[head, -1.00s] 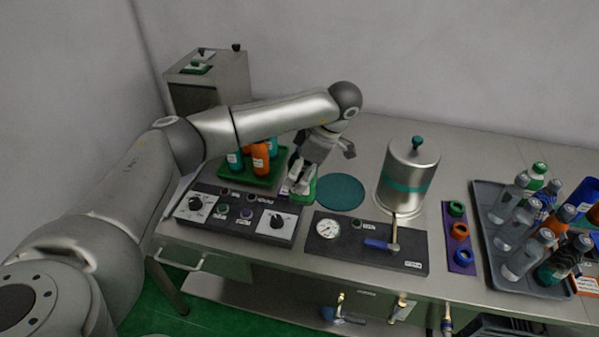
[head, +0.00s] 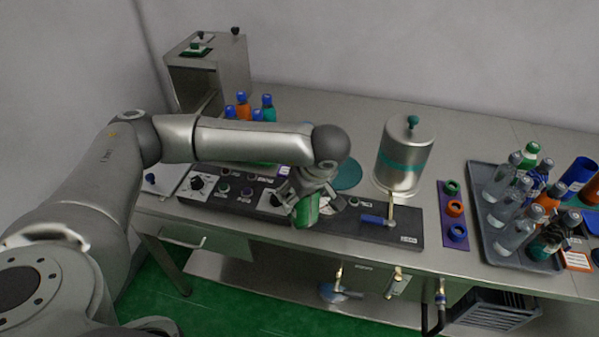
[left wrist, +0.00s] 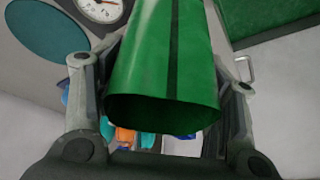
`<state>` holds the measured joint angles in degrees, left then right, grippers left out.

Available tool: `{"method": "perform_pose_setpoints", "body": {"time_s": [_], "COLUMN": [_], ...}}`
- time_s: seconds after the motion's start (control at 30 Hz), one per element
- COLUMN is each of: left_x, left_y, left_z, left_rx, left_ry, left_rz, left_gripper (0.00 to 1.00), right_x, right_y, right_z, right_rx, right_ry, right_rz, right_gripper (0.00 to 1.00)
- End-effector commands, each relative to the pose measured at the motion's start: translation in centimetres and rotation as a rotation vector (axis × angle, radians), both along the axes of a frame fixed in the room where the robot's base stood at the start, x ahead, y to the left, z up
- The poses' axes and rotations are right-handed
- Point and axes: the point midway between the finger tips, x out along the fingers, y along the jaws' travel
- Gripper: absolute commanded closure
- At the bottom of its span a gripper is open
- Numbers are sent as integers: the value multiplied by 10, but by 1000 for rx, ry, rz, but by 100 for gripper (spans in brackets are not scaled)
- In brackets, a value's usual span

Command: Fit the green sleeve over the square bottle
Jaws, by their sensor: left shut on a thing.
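My left gripper (head: 300,190) is shut on the green sleeve (head: 307,211) and holds it in front of the control panels, near the table's front edge. In the left wrist view the sleeve (left wrist: 165,55) is a tube between the two fingers (left wrist: 160,105), with its dark open end toward the camera and nothing seen inside. I cannot tell which one is square. My right gripper is not in view.
A steel pot (head: 405,160) stands right of the teal disc (head: 346,174). A purple strip (head: 443,217) with coloured rings lies beside the grey tray (head: 482,200). Capped bottles (head: 243,106) show behind my arm. A steel box machine (head: 210,75) stands at the back left.

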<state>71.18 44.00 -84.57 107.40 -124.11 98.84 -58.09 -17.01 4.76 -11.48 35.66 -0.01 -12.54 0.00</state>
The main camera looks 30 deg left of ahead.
Motion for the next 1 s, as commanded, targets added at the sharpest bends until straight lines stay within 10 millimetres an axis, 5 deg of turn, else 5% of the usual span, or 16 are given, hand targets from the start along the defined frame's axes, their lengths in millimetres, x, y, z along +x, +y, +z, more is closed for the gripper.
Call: {"method": "perform_pose_setpoints", "body": {"time_s": [0.2,0.5,0.9,1.0], "left_x": [-50,-88,-85,-85], "left_y": [-30,-58,-68,-64], "left_z": [-30,-53,-51,-51], "left_rx": [-3,-6,-10,-8], "left_ry": [3,-1,-12,-8], "left_rz": [-573,-1059,-1067,-1056], "left_gripper": [51,51,51,51], "right_x": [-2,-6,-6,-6], "right_y": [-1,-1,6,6], "right_z": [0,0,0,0], "right_rx": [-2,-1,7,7], "right_ry": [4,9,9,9], "right_rz": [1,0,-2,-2], "right_gripper": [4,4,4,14]}}
